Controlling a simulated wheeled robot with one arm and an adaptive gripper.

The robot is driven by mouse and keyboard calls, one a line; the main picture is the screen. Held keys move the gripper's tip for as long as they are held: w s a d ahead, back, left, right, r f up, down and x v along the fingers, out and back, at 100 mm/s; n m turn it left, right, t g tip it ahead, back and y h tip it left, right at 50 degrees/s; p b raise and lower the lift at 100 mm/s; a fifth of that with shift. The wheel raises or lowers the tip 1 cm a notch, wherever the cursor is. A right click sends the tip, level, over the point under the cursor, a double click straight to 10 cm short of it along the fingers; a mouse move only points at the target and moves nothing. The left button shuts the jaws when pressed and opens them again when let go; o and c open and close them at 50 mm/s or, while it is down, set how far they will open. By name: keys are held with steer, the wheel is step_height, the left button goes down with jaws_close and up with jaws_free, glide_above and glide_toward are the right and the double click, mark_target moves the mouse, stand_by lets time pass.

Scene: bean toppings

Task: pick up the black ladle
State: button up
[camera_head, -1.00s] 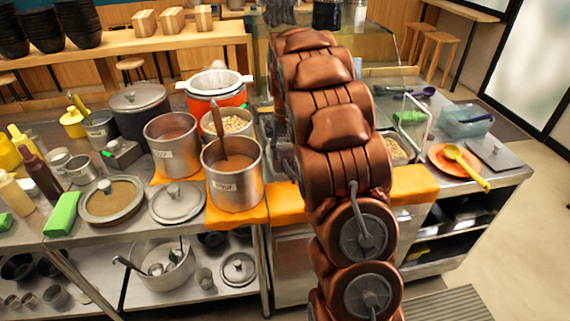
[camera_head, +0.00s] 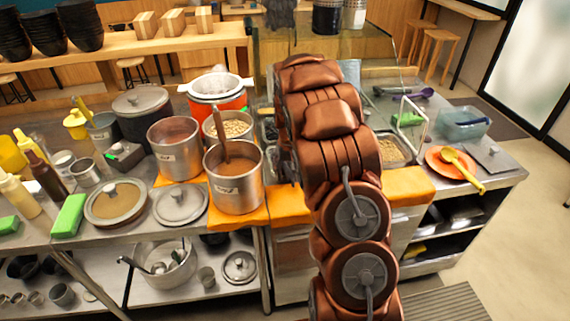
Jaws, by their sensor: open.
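A dark, long-handled utensil (camera_head: 388,91) lies on the counter just right of my arm, in the camera_head view. It may be the black ladle, but it is small and partly behind glass. A dark purple utensil (camera_head: 422,94) lies beside it. Another dark-handled ladle (camera_head: 132,263) rests in a metal pot (camera_head: 170,278) on the lower shelf at left. I cannot tell for sure which one is the black ladle. My copper-coloured arm reaches forward over the counter in the middle. My gripper is hidden behind the arm.
Metal pots (camera_head: 236,192) stand close left of my arm on orange cloths (camera_head: 254,217). A glass guard (camera_head: 268,60) rises behind. At right are an orange plate (camera_head: 434,160) with a yellow ladle (camera_head: 465,172) and a clear blue container (camera_head: 460,130).

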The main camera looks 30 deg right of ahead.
jaws_close()
stand_by(0.4)
